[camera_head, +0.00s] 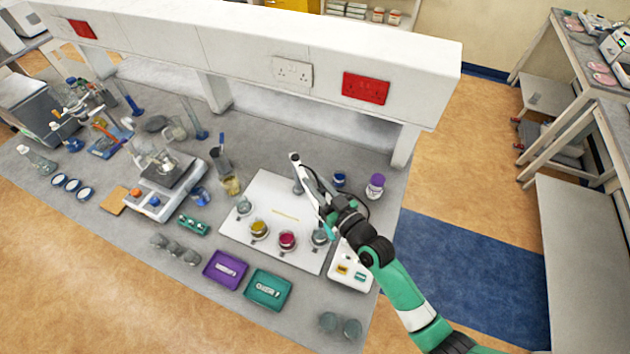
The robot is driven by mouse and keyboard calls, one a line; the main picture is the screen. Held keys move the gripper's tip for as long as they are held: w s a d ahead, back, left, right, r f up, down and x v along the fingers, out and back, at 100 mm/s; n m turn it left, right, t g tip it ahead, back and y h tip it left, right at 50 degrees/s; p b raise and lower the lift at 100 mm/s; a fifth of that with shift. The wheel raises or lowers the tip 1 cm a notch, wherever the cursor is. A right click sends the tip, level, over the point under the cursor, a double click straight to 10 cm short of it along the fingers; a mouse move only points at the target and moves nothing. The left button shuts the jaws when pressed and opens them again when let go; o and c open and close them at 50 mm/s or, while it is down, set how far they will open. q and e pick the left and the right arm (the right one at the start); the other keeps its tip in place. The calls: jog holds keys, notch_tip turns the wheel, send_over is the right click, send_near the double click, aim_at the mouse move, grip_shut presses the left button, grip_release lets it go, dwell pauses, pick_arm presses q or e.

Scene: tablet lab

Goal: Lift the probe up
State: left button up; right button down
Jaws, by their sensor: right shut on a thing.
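My right arm reaches in from the lower right. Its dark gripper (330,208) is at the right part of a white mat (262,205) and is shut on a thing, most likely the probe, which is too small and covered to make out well. A slim pale and dark rod (307,178) slants up and left from the gripper. A small glass beaker (319,238) stands just below the gripper in the picture. I cannot tell whether the probe's tip is inside it. My left gripper is out of view.
Beakers with yellow (259,229) and magenta (287,240) liquid stand on the mat. A white meter box (350,268) is beside the arm. A purple tray (225,269) and a teal tray (268,289) lie in front. A white shelf (250,45) overhangs the back.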

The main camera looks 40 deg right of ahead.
jog(key=shift+r, duration=0.4)
jog(key=c, duration=1)
grip_release()
jog(key=shift+o, duration=1.4)
jog(key=shift+f, duration=0.15)
jog(key=s+a+b, duration=0.1)
jog(key=s+b, duration=0.1)
jog(key=s, duration=0.9)
jog(key=shift+s+a, duration=0.25)
jog(key=shift+a, duration=0.1)
